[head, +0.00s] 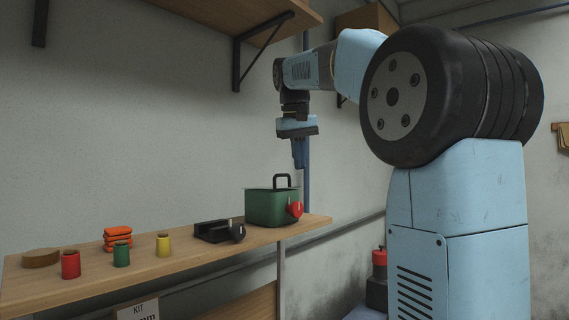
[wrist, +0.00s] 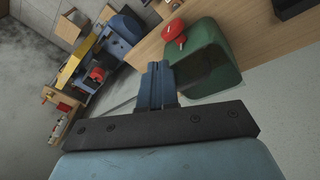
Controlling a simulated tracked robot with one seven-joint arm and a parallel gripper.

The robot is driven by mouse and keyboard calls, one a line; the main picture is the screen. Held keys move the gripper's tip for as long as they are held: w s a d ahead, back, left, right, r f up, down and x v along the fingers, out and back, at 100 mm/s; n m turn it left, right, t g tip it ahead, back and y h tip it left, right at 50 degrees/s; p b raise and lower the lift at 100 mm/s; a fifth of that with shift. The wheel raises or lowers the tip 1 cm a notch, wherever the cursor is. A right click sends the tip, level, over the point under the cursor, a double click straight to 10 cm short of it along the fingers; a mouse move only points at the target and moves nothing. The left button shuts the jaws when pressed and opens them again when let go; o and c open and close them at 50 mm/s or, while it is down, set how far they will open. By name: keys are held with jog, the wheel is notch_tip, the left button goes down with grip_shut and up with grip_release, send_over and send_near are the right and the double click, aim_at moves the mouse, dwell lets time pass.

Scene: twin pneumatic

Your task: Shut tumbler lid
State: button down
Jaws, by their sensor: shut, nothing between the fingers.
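The tumbler appears to be the green box (head: 271,207) at the right end of the wooden shelf, with a black handle (head: 282,179) upright on top and a red knob (head: 295,209) on its front right. My gripper (head: 301,166) points down, shut and empty, above the right side of the box and apart from it. In the wrist view, my closed fingers (wrist: 156,70) partly overlap the green box (wrist: 219,52), whose near face looks dark. The red knob (wrist: 172,30) shows beside it. I cannot tell how far the lid is open.
A black fixture (head: 213,231) stands left of the box. Further left are yellow (head: 163,246), green (head: 121,254) and red (head: 71,265) cylinders, stacked orange pieces (head: 117,238) and a round wooden disc (head: 41,259). An upper shelf (head: 240,12) with brackets hangs above. Air around my gripper is clear.

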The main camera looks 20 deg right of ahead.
notch_tip(320, 180, up, 11)
jog(key=w+n+t+y, duration=0.1)
jog(key=n+t+y, duration=0.2)
jog(key=n+y, duration=0.25)
send_over(284, 176)
jog(key=shift+n, duration=0.35)
notch_tip(284, 176, down, 8)
jog(key=shift+r, duration=0.15)
jog(key=f, duration=0.3)
jog(key=shift+s, duration=0.2)
jog(key=shift+d+f, duration=0.1)
jog(key=shift+f, duration=0.55)
jog(key=shift+s+d+f, duration=0.1)
jog(key=shift+s+f, duration=0.1)
jog(key=shift+f, duration=0.25)
jog(key=shift+s+d+f, duration=0.1)
jog(key=shift+s+f, duration=0.1)
jog(key=shift+f, duration=0.2)
